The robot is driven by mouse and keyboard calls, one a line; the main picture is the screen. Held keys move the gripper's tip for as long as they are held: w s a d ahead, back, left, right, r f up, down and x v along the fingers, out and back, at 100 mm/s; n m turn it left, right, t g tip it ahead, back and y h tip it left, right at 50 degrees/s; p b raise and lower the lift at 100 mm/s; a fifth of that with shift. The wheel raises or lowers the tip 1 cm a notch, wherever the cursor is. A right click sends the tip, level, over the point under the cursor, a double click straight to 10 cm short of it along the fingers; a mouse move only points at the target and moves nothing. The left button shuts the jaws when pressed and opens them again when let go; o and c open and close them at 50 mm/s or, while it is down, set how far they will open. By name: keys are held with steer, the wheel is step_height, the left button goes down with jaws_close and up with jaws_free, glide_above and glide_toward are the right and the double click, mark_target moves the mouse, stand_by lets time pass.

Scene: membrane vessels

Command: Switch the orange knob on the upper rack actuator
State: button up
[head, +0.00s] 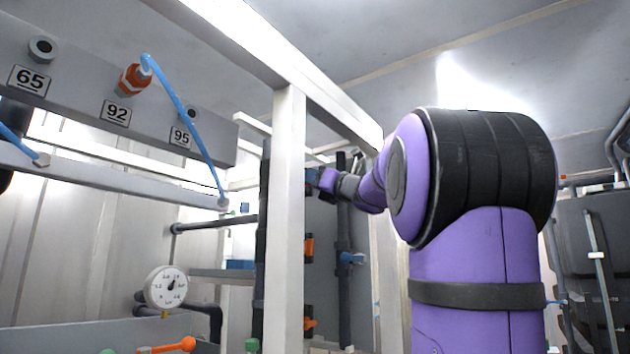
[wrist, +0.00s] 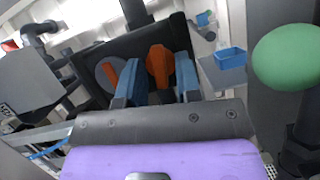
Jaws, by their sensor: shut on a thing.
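In the wrist view, the orange knob (wrist: 158,60) stands up from a dark rack actuator (wrist: 172,34). My gripper (wrist: 157,72) has its blue fingers on either side of the knob and is shut on it. A second orange piece on a grey disc (wrist: 106,72) shows just left of the left finger. In the head view, my gripper (head: 316,180) is small, reaching behind the white upright post, and the knob it holds is hidden there.
The white post (head: 289,220) stands close to my arm. Lower orange handles (head: 309,247) show beside it. A gauge (head: 166,287) and a numbered panel with blue hoses (head: 180,95) are on the left. In the wrist view, a green round object (wrist: 288,57) is close on the right.

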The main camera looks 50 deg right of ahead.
steer(key=shift+r, duration=0.15)
steer(key=o, duration=0.6)
steer(key=shift+w, duration=0.1)
steer(key=shift+c, duration=0.2)
steer(key=v, duration=1.1)
steer(key=shift+w, duration=0.1)
